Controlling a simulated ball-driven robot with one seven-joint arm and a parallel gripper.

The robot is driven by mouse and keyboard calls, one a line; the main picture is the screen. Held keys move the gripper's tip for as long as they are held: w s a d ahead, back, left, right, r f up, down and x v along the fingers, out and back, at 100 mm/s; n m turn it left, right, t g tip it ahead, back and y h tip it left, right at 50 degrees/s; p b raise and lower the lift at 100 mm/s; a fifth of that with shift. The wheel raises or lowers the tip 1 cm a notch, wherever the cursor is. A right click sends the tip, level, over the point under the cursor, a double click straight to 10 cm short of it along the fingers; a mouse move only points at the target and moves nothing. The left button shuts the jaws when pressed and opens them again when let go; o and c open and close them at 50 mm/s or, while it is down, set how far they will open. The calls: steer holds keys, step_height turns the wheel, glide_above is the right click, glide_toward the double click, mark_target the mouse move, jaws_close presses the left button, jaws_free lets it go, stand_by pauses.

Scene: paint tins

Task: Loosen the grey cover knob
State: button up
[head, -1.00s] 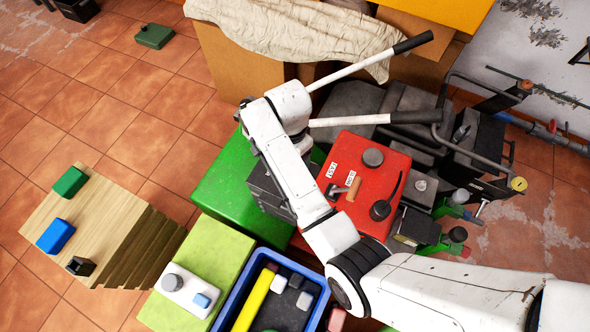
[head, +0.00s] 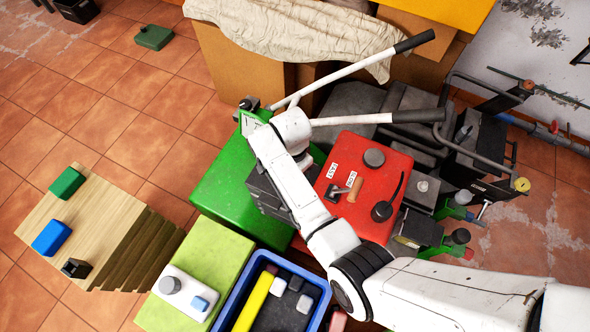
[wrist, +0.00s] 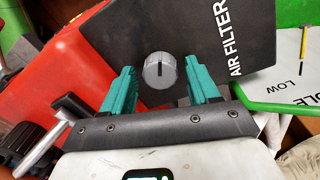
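The grey cover knob (wrist: 160,71) is a round knob with a dark line across its face. It sits on the black cover marked AIR FILTER (wrist: 215,30) in the wrist view. My gripper (wrist: 161,86) has two teal fingers, open and empty, one on each side of the knob in the picture. Gaps show between the knob and both fingers; I cannot tell how far the fingertips are above the cover. In the head view the black cover (head: 266,192) shows partly beside my arm, and my arm hides the knob and my fingers.
A red machine housing (head: 365,165) with knobs and a lever stands right of the cover. A green block (head: 222,190) is at its left. Two long handles (head: 345,75) rise behind my arm. A blue-rimmed tray (head: 250,282) with small blocks lies in front.

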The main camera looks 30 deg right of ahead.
steer(key=c, duration=0.9)
